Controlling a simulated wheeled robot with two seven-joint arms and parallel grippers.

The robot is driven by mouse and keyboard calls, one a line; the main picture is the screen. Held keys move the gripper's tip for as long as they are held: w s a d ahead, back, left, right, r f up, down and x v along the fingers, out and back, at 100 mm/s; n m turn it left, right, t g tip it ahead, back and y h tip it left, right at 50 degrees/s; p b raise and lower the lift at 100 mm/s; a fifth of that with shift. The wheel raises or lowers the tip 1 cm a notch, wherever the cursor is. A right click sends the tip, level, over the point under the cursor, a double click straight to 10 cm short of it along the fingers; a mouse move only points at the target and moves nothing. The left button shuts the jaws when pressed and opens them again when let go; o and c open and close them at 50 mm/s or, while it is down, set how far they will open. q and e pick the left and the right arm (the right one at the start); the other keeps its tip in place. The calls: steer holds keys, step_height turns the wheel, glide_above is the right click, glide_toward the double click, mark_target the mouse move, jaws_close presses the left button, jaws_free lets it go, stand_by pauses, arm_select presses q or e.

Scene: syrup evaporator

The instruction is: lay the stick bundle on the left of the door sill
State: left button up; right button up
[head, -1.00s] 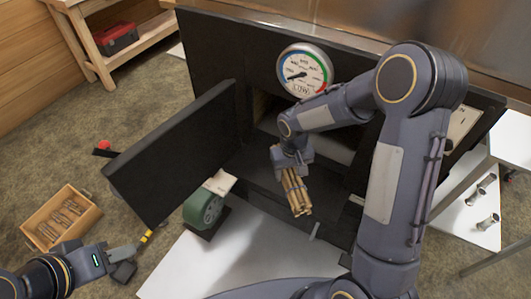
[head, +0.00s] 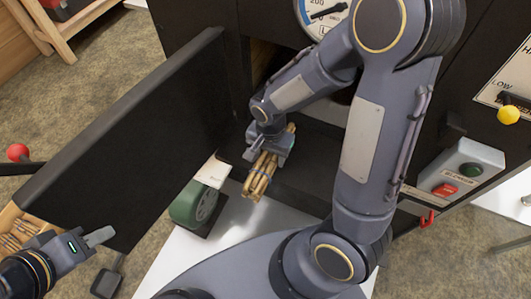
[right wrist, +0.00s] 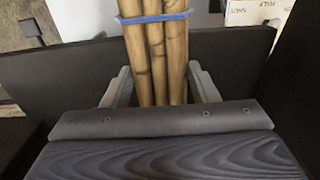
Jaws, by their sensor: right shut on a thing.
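The stick bundle (head: 259,178), light sticks tied with a blue band, is in my right gripper (head: 268,143). In the head view it slants down and left over the left part of the dark door sill (head: 310,165); whether it touches the sill is unclear. In the right wrist view the bundle (right wrist: 155,55) stands between the two fingers of my right gripper (right wrist: 164,88), which is shut on it. The open black door (head: 130,140) swings out to the left. My left gripper (head: 98,238) is low at the left, away from the bundle, its jaw gap unclear.
A green round blower (head: 195,204) and a white card (head: 213,171) sit below the door hinge. A wooden crate of sticks (head: 15,222) is at the far left. A switch box (head: 460,172) and yellow-knobbed lever (head: 508,115) are on the right. My right arm hides part of the opening.

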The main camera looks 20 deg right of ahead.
steer(key=w+d+f+b, duration=0.1)
steer(key=w+d, duration=0.1)
steer(key=w+d+f+b, duration=0.1)
steer(key=w+d+f, duration=0.1)
steer(key=d, duration=0.1)
steer(key=w+d+f+b, duration=0.1)
steer(key=w+d+f, duration=0.1)
steer(key=shift+d+f, duration=0.1)
steer(key=shift+d, duration=0.05)
stand_by(0.4)
steer(key=o, duration=1.1)
steer(key=shift+o, duration=0.2)
step_height(320, 180, up, 8)
steer(key=shift+p, duration=1.1)
